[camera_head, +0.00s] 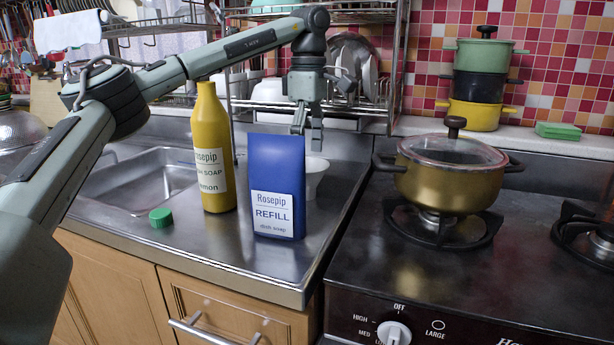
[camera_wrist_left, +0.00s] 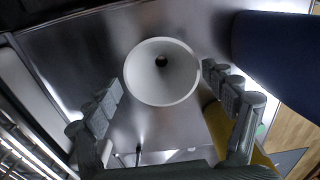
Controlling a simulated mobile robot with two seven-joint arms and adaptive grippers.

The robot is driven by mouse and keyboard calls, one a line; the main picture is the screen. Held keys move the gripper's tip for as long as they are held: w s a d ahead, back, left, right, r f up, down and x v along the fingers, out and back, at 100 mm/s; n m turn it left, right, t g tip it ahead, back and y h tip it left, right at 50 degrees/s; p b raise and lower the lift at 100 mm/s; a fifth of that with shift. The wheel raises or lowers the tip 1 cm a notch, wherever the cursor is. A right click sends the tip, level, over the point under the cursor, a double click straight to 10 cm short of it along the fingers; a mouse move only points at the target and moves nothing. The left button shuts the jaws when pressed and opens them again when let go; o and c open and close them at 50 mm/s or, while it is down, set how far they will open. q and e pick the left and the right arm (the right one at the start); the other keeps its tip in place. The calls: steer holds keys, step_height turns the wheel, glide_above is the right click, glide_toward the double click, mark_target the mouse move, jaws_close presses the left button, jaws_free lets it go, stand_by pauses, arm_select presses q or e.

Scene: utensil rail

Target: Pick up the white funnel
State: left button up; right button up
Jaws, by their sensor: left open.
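The white funnel (camera_head: 315,172) stands on the steel counter behind the blue refill pack (camera_head: 274,190), which hides part of it in the head view. In the left wrist view the funnel (camera_wrist_left: 162,72) shows its round rim from above, with a dark hole in its middle. My left gripper (camera_head: 308,136) points down above the funnel in the head view. In the left wrist view its fingers (camera_wrist_left: 163,97) are open, one on each side of the funnel's near part, with no clear contact. My right gripper is out of view.
A yellow soap bottle (camera_head: 212,150) stands left of the blue pack, with a green cap (camera_head: 160,217) lying nearby. A sink (camera_head: 140,182) is at the left. A dish rack (camera_head: 352,75) stands behind. A lidded pot (camera_head: 450,175) sits on the stove at right.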

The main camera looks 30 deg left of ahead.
mark_target(309, 182)
arm_select(q)
step_height(309, 182, down, 7)
steer(key=shift+s+r, duration=0.1)
steer(key=shift+r, duration=0.05)
steer(key=c, duration=0.9)
steer(key=shift+c, duration=0.3)
